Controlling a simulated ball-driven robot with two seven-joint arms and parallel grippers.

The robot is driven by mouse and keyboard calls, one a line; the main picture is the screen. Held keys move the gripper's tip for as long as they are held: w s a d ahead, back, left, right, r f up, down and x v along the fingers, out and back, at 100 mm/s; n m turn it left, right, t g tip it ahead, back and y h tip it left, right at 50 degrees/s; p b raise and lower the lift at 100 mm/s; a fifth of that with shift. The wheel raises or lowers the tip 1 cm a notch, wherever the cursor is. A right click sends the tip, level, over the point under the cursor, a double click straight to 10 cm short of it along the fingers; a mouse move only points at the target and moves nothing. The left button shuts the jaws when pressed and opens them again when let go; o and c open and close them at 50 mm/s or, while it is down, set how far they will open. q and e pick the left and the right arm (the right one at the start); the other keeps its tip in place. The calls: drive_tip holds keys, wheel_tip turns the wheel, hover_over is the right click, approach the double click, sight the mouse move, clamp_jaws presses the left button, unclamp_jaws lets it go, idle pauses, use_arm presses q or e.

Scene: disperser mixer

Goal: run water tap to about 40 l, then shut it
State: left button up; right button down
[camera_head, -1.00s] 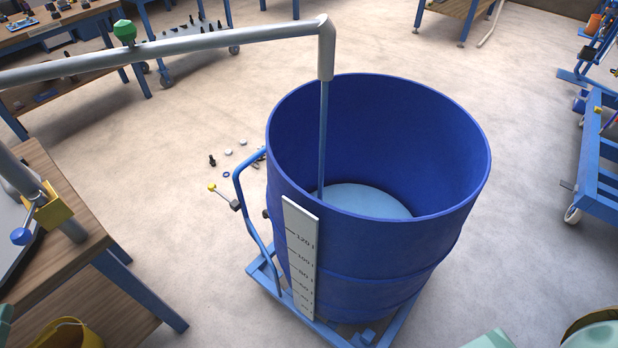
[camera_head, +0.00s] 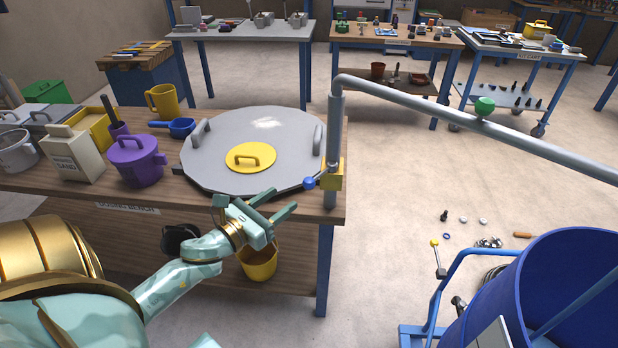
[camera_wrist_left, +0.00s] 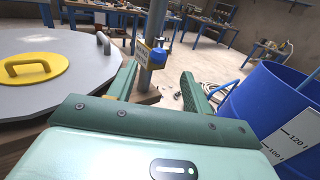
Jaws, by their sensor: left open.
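The water tap is a grey standpipe (camera_head: 335,130) at the bench's right corner, with a yellow valve block (camera_head: 332,175) and a blue knob (camera_head: 310,183). Its pipe runs right toward the blue drum (camera_head: 560,280). A blue stream (camera_head: 575,300) shows inside the drum; the water surface is hidden now. The white scale (camera_head: 492,335) is cut off; in the left wrist view the scale (camera_wrist_left: 296,136) shows 120 and 100. My left gripper (camera_head: 285,199) is open and empty, short of the knob. In the left wrist view the knob (camera_wrist_left: 158,57) appears between the fingers, beyond their tips. My right gripper is not in view.
The wooden bench (camera_head: 80,195) carries a grey lid (camera_head: 210,165) with a yellow centre, close beside my left gripper, and a purple pot (camera_head: 136,165). A yellow bucket (camera_head: 258,262) is below. Small parts lie on the floor left of the drum.

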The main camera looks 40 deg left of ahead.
sight(305, 183)
use_arm(q)
drive_tip(key=w, duration=1)
drive_tip(key=shift+w+d, duration=0.4)
clamp_jaws()
